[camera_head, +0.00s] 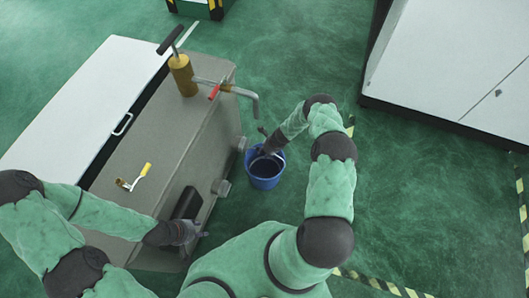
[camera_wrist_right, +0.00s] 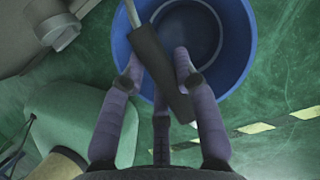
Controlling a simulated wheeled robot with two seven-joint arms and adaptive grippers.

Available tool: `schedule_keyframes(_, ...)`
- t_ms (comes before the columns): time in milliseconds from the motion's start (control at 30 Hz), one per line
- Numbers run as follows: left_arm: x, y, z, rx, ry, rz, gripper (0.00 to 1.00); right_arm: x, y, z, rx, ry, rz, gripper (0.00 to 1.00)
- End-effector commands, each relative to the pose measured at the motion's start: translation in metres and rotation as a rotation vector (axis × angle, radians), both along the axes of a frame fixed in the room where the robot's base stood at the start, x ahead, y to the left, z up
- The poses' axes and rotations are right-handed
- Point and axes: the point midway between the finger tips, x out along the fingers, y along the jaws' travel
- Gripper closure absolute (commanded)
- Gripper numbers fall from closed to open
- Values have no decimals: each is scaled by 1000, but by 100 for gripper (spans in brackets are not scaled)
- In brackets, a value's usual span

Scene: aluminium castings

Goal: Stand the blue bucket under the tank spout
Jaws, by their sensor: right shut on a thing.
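The blue bucket (camera_head: 264,182) is upright and looks empty, just right of the grey tank (camera_head: 215,125). My right gripper (camera_wrist_right: 158,78) is shut on the bucket's dark handle grip (camera_wrist_right: 170,85), above the bucket's opening; it also shows over the rim in the head view (camera_head: 266,148). The tank spout (camera_head: 254,98) is a bent grey pipe over the tank's right edge, farther from me than the bucket. I cannot tell whether the bucket touches the floor. My left gripper (camera_head: 200,233) is near the tank's near right side; its fingers are too small to read.
A brass pump (camera_head: 183,76) with a red lever (camera_head: 215,92) stands on the tank, with a yellow-handled part (camera_head: 146,170) nearer. A white lid (camera_head: 85,90) lies left. A white cabinet (camera_head: 450,60) stands at the far right. Green floor between is clear.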

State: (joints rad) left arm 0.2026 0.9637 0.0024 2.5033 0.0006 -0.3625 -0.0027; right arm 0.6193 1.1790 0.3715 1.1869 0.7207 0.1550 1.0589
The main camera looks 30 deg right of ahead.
Motion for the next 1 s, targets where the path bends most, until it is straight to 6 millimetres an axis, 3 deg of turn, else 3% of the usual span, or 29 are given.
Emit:
schedule_keyframes(67, 0, 0, 0, 0, 0, 0, 60, 1, 0, -2, 0, -1, 0, 100)
schedule_keyframes(100, 0, 0, 0, 0, 0, 0, 60, 0, 0, -2, 1, 1, 0, 58)
schedule_keyframes(167, 0, 0, 0, 0, 0, 0, 60, 0, 0, -2, 1, 1, 0, 46)
schedule_keyframes(567, 0, 0, 0, 0, 0, 0, 60, 0, 0, 2, 0, 0, 0, 46)
schedule_keyframes(1000, 0, 0, 38, 0, 0, 0, 60, -22, -20, 76, 0, 0, -2, 46)
